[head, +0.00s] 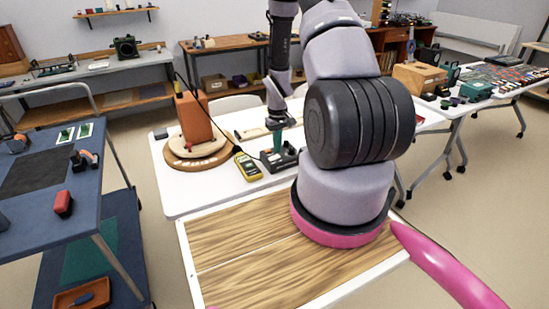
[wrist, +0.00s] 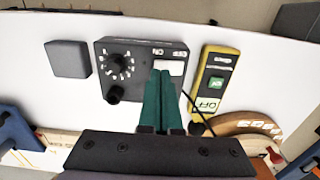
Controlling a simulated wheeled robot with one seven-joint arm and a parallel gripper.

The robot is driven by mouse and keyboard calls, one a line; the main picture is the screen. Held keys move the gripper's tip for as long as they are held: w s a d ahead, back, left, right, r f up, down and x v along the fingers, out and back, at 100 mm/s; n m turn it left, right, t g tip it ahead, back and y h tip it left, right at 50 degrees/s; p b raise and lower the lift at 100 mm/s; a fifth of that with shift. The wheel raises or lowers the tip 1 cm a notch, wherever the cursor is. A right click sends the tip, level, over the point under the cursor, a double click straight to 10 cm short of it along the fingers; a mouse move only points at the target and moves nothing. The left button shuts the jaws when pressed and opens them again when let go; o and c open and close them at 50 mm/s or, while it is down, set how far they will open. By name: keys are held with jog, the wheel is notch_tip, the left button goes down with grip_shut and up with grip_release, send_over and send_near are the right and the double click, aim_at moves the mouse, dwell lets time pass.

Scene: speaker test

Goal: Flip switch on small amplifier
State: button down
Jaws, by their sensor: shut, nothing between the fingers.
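The small amplifier (wrist: 127,90) is a dark grey box with a black dial, a smaller black knob (wrist: 114,95) and a white switch (wrist: 170,67), with white lettering beside it. In the head view the amplifier (head: 289,158) sits on the white table, partly behind my arm. My gripper (wrist: 164,76) has teal fingers, shut and empty, pointing at the switch. The fingertips overlap the switch's near edge in the wrist view; I cannot tell whether they touch it. The gripper also shows over the amplifier in the head view (head: 277,142). The switch's position is unclear.
A yellow meter (wrist: 213,84) lies close right of the amplifier, with a black cable between. A dark block (wrist: 68,59) is to its left. In the head view an orange box (head: 194,116) stands on a round wooden base (head: 181,159). A blue bench (head: 85,205) is at left.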

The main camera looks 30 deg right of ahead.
aim_at(277, 156)
jog(key=shift+f, duration=0.95)
dwell(0.5)
jog(key=shift+r, duration=3.55)
